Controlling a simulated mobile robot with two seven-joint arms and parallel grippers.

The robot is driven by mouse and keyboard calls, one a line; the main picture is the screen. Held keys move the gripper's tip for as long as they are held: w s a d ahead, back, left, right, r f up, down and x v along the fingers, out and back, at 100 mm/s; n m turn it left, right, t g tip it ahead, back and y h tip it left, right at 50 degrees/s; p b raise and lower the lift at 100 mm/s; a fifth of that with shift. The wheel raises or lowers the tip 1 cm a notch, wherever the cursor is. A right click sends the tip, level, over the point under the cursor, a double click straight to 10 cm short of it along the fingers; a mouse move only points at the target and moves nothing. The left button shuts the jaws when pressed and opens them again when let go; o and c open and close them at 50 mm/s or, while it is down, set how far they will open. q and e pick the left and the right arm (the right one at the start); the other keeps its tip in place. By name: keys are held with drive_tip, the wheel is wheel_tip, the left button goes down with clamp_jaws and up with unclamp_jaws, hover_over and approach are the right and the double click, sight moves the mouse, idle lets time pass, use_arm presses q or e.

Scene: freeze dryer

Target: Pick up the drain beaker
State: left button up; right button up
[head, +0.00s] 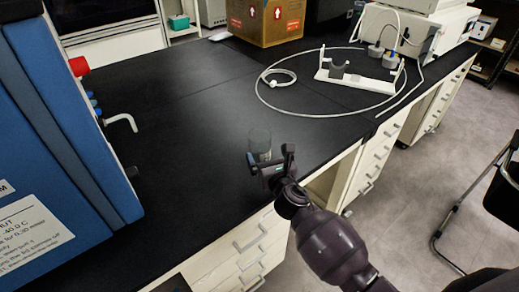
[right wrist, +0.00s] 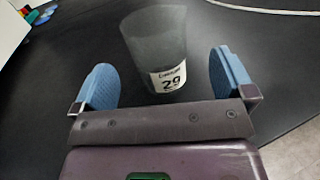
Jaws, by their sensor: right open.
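The drain beaker (head: 260,141) is a small clear grey cup standing upright on the black bench near its front edge. A gap shows between the beaker and each finger. In the head view the gripper hides the beaker's lower part. My left gripper is not in view.
A blue freeze dryer (head: 60,120) with a white drain spout (head: 122,122) stands at the left. A white stand (head: 355,77) and looped tubing (head: 262,100) lie at the back right. A cardboard box (head: 265,22) is behind. The bench (head: 190,120) around the beaker is clear.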

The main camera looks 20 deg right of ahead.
drive_tip(key=shift+w, duration=0.6)
drive_tip(key=w, duration=0.3)
drive_tip(key=w+b, duration=0.1)
drive_tip(key=shift+w+a+f, duration=0.25)
drive_tip(key=shift+f, duration=0.15)
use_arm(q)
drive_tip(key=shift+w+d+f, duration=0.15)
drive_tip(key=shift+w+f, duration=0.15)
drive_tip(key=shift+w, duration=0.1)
use_arm(e)
drive_tip(key=shift+w+r, duration=0.15)
drive_tip(key=shift+w, duration=0.25)
drive_tip(key=c, duration=1)
drive_tip(key=shift+r, duration=0.5)
wheel_tip(320, 180, up, 5)
drive_tip(key=p, duration=0.3)
use_arm(q)
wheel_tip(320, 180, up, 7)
drive_tip(key=p, duration=0.4)
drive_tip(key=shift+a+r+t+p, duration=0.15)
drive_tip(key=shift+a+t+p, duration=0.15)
drive_tip(key=shift+p, duration=0.1)
use_arm(e)
wheel_tip(320, 180, up, 14)
hover_over(257, 135)
drive_tip(key=s, duration=0.3)
